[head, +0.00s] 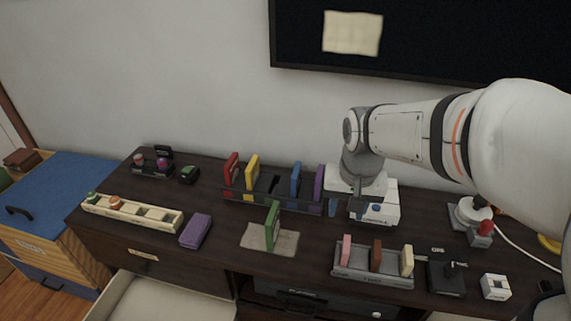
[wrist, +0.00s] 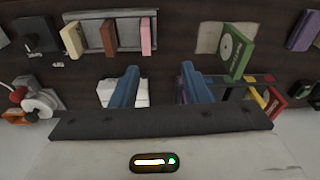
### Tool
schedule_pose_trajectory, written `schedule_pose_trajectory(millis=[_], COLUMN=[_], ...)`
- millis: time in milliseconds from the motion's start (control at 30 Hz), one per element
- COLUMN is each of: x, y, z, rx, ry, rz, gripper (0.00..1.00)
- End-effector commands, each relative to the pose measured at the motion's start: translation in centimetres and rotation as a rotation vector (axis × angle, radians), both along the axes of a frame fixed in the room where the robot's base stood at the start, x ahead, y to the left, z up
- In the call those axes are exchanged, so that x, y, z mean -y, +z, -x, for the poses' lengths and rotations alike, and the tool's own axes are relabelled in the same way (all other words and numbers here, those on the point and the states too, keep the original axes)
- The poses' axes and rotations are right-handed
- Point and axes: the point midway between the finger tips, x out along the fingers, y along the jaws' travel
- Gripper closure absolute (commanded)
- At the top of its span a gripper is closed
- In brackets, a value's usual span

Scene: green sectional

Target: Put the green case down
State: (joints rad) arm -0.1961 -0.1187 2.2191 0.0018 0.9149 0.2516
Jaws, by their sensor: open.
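The green case (head: 272,226) stands upright on a beige mat (head: 287,244) at the middle of the dark cabinet top. In the wrist view the green case (wrist: 234,50) shows a round light mark on its face, with the mat (wrist: 207,38) beside it. My gripper (head: 344,207) is right of the case in the head view, apart from it. In the wrist view my gripper (wrist: 158,84) has its two blue fingers spread, with nothing held between them.
A rack (head: 287,204) with red, yellow, blue and purple cases stands behind the mat. A grey holder (head: 372,278) with pink, brown and cream pieces is at front right. A purple case (head: 195,231) lies left. A drawer (head: 160,298) is open below.

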Motion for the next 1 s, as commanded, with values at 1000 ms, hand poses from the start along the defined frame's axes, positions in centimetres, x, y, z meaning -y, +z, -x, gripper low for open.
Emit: schedule_pose_trajectory(millis=[1000], x=[-16.9], y=[-16.0], z=[-9.4], rx=[-0.129], ry=[-0.082], rz=[0.024], gripper=[0.58])
